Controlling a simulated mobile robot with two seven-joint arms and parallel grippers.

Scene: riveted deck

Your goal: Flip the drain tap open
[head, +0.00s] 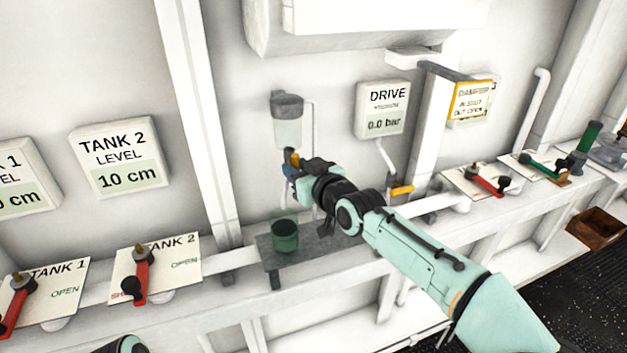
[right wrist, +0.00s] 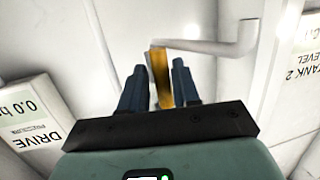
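The drain tap shows a yellow handle (head: 294,158) under a grey-capped clear bowl (head: 288,122) on the wall. My right gripper (head: 289,167) is at this handle and partly hides it. In the right wrist view the yellow handle (right wrist: 161,78) stands between the two dark blue fingers of my right gripper (right wrist: 158,82). The fingers are apart, with a gap visible on the handle's left; the handle is close to the right finger, and I cannot tell whether they touch. My left gripper is not in view.
A green cup (head: 285,236) stands on a grey shelf (head: 270,262) below the tap. A second yellow handle (head: 401,190) sits on a pipe under the DRIVE gauge (head: 383,109). Red-levered TANK 1 and TANK 2 plates (head: 180,265) lie left; more levers stand right.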

